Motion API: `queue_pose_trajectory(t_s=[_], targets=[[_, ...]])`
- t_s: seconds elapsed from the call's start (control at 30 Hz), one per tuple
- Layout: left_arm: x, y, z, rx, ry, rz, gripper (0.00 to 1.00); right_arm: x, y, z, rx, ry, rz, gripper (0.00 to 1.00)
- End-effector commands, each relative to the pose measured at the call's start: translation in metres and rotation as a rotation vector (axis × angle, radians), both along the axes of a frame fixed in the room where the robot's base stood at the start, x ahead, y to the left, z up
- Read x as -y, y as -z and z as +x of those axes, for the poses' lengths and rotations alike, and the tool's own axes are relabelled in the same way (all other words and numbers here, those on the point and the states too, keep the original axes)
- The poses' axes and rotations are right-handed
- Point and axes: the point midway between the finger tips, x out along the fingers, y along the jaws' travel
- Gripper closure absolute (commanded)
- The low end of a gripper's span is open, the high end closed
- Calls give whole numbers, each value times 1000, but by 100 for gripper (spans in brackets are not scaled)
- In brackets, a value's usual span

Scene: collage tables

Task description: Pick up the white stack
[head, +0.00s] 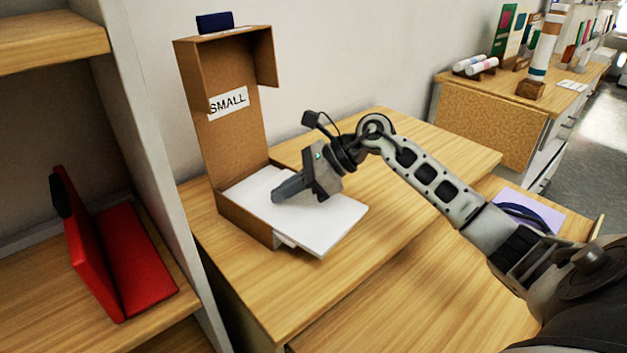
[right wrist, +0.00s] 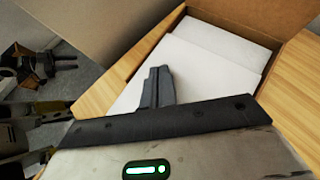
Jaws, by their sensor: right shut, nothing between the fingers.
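The white stack (head: 325,228) lies flat in the lower part of an open brown cardboard box (head: 243,215). Its near right end sticks out past the box's front over the wooden table. Its layers are slightly offset from each other. My right gripper (head: 279,196) is over the stack, its closed fingers pointing left and down. In the right wrist view the fingers (right wrist: 157,86) are together, in front of the white stack (right wrist: 205,67), with nothing between them. I cannot tell whether the fingertips touch the top sheet.
The box's tall back panel bears a "SMALL" label (head: 228,103), and a dark blue object (head: 214,22) is at its top. A shelf with a red holder (head: 147,258) stands at the left. The wooden table (head: 400,165) is clear right of the box.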

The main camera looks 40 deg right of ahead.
Motion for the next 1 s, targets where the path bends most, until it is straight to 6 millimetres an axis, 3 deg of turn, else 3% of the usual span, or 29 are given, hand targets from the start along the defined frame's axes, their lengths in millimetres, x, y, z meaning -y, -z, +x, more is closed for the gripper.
queue_pose_trajectory(t_s=[0.03, 0.1, 0.57, 0.8, 1.0], targets=[[0, -7, 0, -2, 2, 6, 64, 0, 5, -1, -8, 3, 5, 100], [-1, 7, 1, 0, 5, 8, 64, 2, 17, -1, -2, 1, -2, 100], [1, 0, 5, 18, 2, -8, 64, 2, 21, -2, -11, 0, -5, 100], [4, 10, 6, 23, -6, -35, 64, 25, 27, -16, -18, 2, -13, 100], [5, 5, 5, 22, -12, -45, 64, 26, 24, -17, -19, 1, -9, 100]])
